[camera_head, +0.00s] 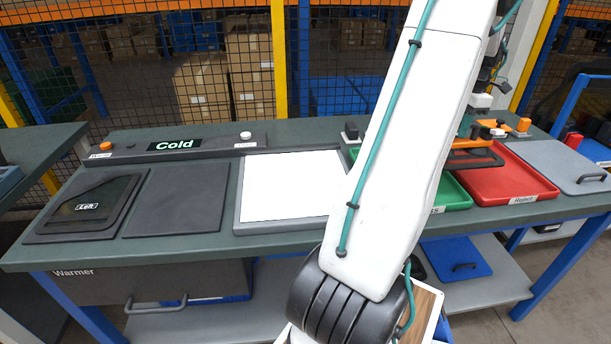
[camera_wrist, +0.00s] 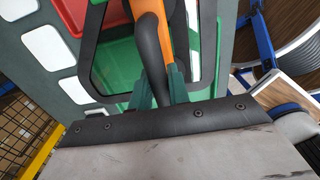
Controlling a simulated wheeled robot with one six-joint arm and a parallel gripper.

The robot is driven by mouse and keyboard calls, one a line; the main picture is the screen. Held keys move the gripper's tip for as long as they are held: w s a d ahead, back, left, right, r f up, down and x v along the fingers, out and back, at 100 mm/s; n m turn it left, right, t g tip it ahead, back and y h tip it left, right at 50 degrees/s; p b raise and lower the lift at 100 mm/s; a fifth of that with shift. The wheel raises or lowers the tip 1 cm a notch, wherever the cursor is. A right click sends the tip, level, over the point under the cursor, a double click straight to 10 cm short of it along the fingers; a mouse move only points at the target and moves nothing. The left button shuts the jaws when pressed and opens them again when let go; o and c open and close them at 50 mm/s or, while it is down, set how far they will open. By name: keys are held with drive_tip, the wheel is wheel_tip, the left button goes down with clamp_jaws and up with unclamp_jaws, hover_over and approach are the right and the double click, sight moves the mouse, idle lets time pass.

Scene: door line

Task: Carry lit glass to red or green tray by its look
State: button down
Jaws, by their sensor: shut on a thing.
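My gripper (camera_wrist: 160,88) is shut on the dark, orange-marked handle of a black-framed piece (camera_wrist: 98,75), which I take to be the glass. Green and red show through its frame in the wrist view. In the head view the framed piece (camera_head: 473,164) is held over the area where the trays meet; its exact height is unclear. The green tray (camera_head: 458,196) is partly hidden by my arm. The red tray (camera_head: 512,183), with a white label, lies to its right. A bright white light panel (camera_head: 290,187) lies on the bench, left of my arm, with nothing on its visible part.
A "Cold" sign (camera_head: 174,145) sits on the bar at the back of the bench. A dark plate labelled "Left" (camera_head: 86,206) and a plain dark plate (camera_head: 176,200) lie at left. A grey lid (camera_head: 560,166) is right of the red tray. Mesh fencing stands behind.

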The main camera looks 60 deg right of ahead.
sight(488, 128)
drive_tip(key=shift+s+d+r, duration=0.1)
drive_tip(key=shift+s+d, duration=1.45)
drive_tip(key=shift+s, duration=0.2)
drive_tip(key=shift+s+d+r, duration=0.1)
drive_tip(key=shift+s+d, duration=1.4)
drive_tip(key=shift+s, duration=0.2)
drive_tip(key=shift+f, duration=0.1)
drive_tip(key=s+d, duration=0.6)
drive_tip(key=shift+s, duration=0.35)
wheel_tip(488, 128, down, 8)
drive_tip(key=shift+f, duration=0.35)
drive_tip(key=c, duration=1.3)
unclamp_jaws()
drive_tip(key=shift+o, duration=0.2)
drive_tip(key=shift+f, duration=0.1)
